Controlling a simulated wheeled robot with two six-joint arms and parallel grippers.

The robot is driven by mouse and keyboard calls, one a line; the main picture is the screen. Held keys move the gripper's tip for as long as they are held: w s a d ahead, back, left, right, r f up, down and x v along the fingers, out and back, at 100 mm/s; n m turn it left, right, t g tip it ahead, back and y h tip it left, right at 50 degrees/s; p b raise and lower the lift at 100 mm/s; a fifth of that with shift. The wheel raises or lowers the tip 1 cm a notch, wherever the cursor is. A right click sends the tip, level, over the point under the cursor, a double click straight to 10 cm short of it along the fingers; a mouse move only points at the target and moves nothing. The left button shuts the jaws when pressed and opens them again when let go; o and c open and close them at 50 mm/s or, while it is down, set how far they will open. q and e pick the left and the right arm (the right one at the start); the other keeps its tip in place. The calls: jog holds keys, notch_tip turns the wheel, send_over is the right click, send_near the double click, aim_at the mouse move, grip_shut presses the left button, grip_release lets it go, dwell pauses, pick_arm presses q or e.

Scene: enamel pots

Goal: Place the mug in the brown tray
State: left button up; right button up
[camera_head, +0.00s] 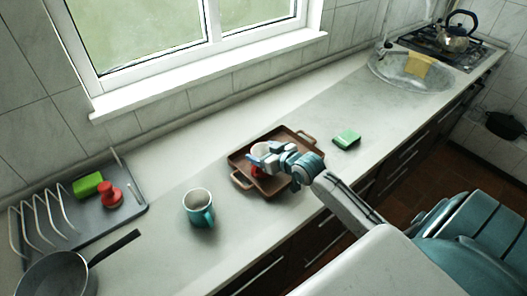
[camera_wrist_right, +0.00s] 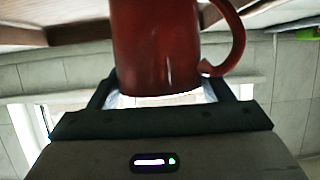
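The red mug (camera_head: 257,170) is upright at the brown tray (camera_head: 240,180), with its pale inside showing. Whether its base touches the tray floor is hidden. My right gripper (camera_head: 262,158) reaches over the tray from the right and has its fingers on either side of the mug, closed on it. In the right wrist view the red mug (camera_wrist_right: 155,45) fills the space between the fingers, its handle to the right. A strip of the brown tray (camera_wrist_right: 75,32) shows behind it. My left gripper is out of view.
A teal mug (camera_head: 199,207) stands left of the tray. A green sponge (camera_head: 346,139) lies right of it. A dish rack (camera_head: 125,205) and a pan (camera_head: 60,278) are at the left. The sink (camera_head: 395,80) and a kettle (camera_head: 456,38) are far right. Counter behind the tray is clear.

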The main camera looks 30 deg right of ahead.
jog(key=o, duration=0.3)
jog(key=shift+r, duration=0.15)
jog(key=shift+s+d, duration=0.1)
jog(key=shift+s, duration=0.3)
jog(key=v, duration=1.1)
jog(key=shift+r, duration=0.15)
